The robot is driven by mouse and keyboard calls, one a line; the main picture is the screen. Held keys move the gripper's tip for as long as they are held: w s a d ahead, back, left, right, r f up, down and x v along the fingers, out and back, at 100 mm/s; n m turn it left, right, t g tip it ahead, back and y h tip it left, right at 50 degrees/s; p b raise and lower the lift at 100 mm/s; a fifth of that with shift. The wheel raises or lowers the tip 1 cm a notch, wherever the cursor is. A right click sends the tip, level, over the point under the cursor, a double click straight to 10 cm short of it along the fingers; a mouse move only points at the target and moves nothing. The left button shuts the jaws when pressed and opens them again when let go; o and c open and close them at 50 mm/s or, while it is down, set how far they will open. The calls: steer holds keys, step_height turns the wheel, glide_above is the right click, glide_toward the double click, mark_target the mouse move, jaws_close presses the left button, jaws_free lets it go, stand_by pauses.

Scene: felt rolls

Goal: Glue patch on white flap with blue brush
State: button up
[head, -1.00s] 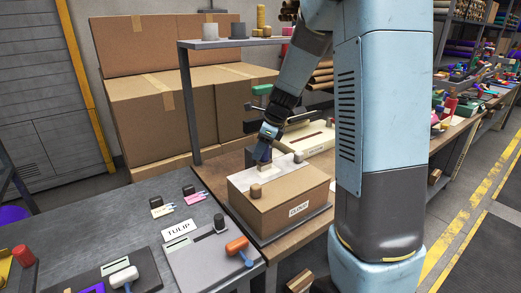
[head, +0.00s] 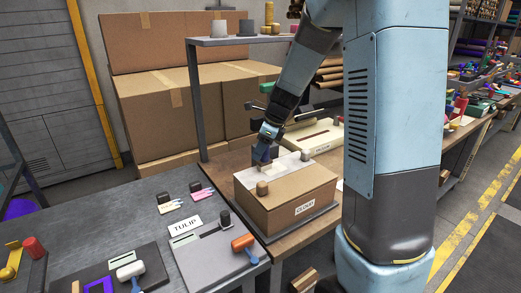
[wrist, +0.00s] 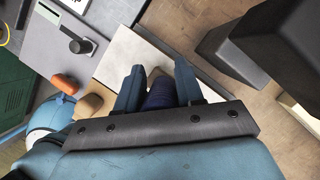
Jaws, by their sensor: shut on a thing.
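A brown cardboard box (head: 285,208) with a name label stands on a dark tray on the wooden bench. A white flap (head: 248,178) lies along its top; it also shows in the wrist view (wrist: 122,58). My gripper (head: 262,161) is above the flap, pointing down. In the wrist view, my gripper (wrist: 158,78) is shut on a dark blue handle (wrist: 160,95), which looks like the blue brush. The brush's lower end is mostly hidden, so I cannot tell whether it touches the flap. I cannot make out a glue patch clearly.
Small brown blocks stand on the box, one at its front left (head: 262,188). On the grey table at left are a TULIP card (head: 185,226) and an orange-handled tool (head: 243,242). A cream long box (head: 315,138) lies behind. A shelf (head: 240,41) rises at the back.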

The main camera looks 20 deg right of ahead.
steer(key=shift+d, duration=0.15)
steer(key=shift+w+d, duration=0.2)
steer(key=shift+d, duration=0.4)
steer(key=shift+w+d, duration=0.2)
steer(key=shift+d, duration=0.35)
steer(key=shift+w+d, duration=0.2)
steer(key=shift+d, duration=0.4)
steer(key=shift+w+d, duration=0.2)
steer(key=shift+d, duration=0.4)
steer(key=shift+a, duration=0.1)
steer(key=shift+s+a, duration=0.2)
steer(key=shift+a, duration=0.4)
steer(key=shift+s+a, duration=0.2)
steer(key=shift+a, duration=0.4)
steer(key=shift+a, duration=0.15)
